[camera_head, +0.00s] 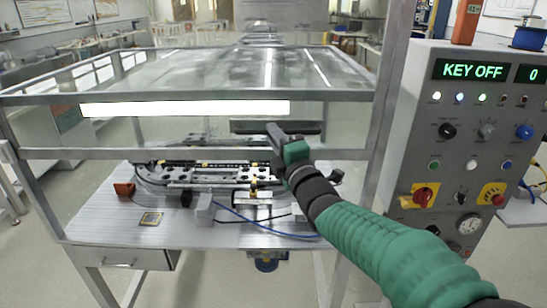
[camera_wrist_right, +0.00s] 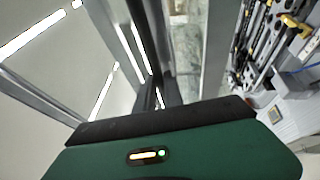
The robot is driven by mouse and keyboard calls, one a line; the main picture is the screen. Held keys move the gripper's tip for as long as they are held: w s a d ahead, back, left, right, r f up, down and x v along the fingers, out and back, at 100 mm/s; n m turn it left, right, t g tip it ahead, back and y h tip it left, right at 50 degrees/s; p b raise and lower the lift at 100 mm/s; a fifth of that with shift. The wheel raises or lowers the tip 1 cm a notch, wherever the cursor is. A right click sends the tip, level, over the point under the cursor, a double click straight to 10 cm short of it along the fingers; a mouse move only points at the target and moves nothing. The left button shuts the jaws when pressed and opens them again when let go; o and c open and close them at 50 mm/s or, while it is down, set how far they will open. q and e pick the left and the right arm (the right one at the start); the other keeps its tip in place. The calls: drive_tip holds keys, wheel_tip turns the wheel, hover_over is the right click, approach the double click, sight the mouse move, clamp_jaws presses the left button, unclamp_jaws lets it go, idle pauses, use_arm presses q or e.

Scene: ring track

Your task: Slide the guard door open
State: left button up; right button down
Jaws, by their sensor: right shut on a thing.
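The guard door (camera_head: 200,154) is a clear panel with a grey metal frame at the front of the enclosure. Its lower rail hangs above the table, leaving a gap. A dark handle bar (camera_head: 247,127) lies across the panel, right of the middle. My right gripper (camera_head: 276,132), on a green arm from the lower right, is at this bar and shut on it. The arm hides part of the bar and rail. In the right wrist view, my gripper's green and black body fills the bottom, with dark parts (camera_wrist_right: 150,50) above it. My left gripper is not in view.
A ring track (camera_head: 210,175) with fittings sits on the metal table (camera_head: 100,215) behind and below the door. A control panel (camera_head: 470,130) reading KEY OFF stands at the right, close to my arm. A grey post (camera_head: 385,110) stands between the enclosure and panel.

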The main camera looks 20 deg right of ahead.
wheel_tip(320, 180, up, 8)
drive_tip(key=shift+d+f+p, duration=0.1)
drive_tip(key=shift+f+p, duration=0.15)
drive_tip(key=shift+p, duration=0.75)
drive_tip(key=c, duration=1.5)
unclamp_jaws()
drive_tip(key=shift+d+f, duration=0.1)
drive_tip(key=shift+f, duration=0.05)
drive_tip(key=shift+o, duration=0.2)
